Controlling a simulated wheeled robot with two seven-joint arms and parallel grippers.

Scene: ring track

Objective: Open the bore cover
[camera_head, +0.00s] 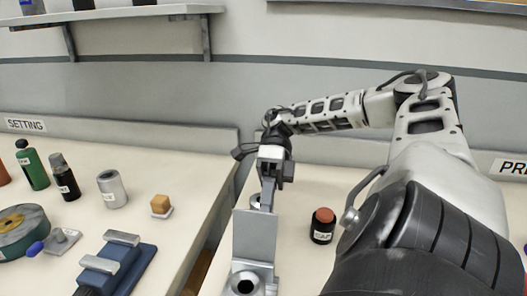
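A grey metal block (263,283) with a round dark bore (245,284) stands at the bottom centre. A flat grey plate (254,236), which looks like the bore cover, stands upright behind the bore, leaving the bore uncovered. My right gripper (267,196) points down at the plate's top edge. Its fingers look narrow and overlap from this angle, so I cannot tell whether they grip the plate or only touch it. My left gripper is not in view.
A black jar with a red top (322,226) stands right of the plate.

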